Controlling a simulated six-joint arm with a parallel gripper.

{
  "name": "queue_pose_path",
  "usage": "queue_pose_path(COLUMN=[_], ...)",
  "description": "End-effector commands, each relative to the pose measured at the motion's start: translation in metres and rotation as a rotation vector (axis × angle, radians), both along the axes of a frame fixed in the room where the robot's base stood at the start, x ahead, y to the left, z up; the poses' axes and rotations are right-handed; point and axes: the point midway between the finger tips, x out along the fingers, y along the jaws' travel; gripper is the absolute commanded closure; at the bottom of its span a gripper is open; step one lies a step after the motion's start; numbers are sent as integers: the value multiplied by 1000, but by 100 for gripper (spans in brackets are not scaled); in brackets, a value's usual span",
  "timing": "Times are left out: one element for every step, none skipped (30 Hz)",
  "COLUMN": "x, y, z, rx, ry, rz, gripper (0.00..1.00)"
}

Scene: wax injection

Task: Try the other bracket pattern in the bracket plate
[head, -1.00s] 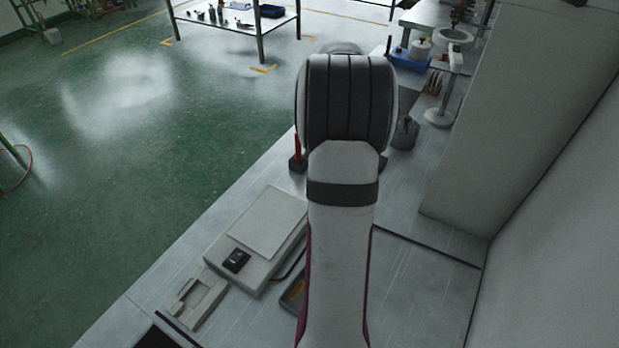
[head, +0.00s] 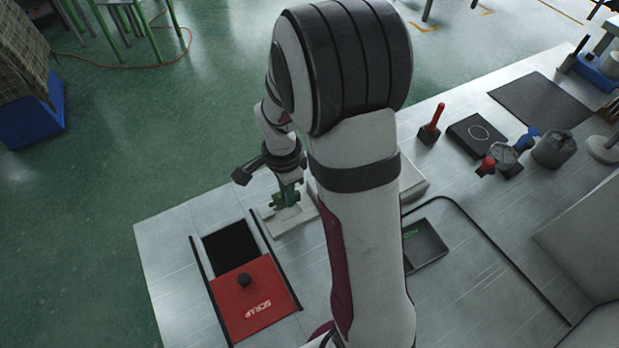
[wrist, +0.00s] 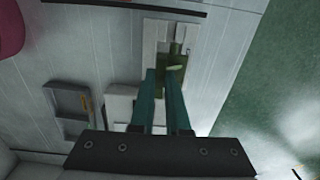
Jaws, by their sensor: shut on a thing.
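The pale bracket plate (head: 270,226) lies on the bench left of my arm in the head view, and also shows at the top of the wrist view (wrist: 150,38). My gripper (head: 289,197) is above it, pointing down. In the wrist view, the teal fingers (wrist: 162,71) are shut on an olive-green bracket pattern (wrist: 177,48). The pattern overlaps the plate's recess in that view. I cannot tell whether it is seated in the recess or held just above it. Fingers hide part of the pattern.
A red SCRAP lid (head: 255,298) with a dark opening (head: 231,246) is near the plate, between black rails. A dark tray (head: 424,246) with green lettering is right of my arm. A white box (head: 412,184) is partly hidden behind my arm. A red-handled tool (head: 433,120) stands farther back.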

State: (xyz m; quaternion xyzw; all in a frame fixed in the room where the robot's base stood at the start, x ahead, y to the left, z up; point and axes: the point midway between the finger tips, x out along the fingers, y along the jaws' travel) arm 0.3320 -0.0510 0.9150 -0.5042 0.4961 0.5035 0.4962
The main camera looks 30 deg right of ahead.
Motion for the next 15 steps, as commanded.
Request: queue_pose_path(x=[0,0,0,0,0,0,0,0,0,0,0,-1,-1,0,-1], y=[0,0,-1,-1,0,0,0,0,0,0,0,0,0,-1,-1], z=[0,0,0,0,0,-1,-2,-4,-8,-11,-15,-20,-24,-27,-32], rx=[0,0,0,0,1,1,1,2,2,2,2,2,2,1,2], ry=[0,0,0,0,0,0,1,2,3,3,3,4,4,3,4], rz=[-1,-1,-1,-1,-1,-1,-1,-1,-1,-2,-2,-1,-1,0,0], gripper=[100,100,100,100,100,100,100,100,100,100,100,100,100,100,100])
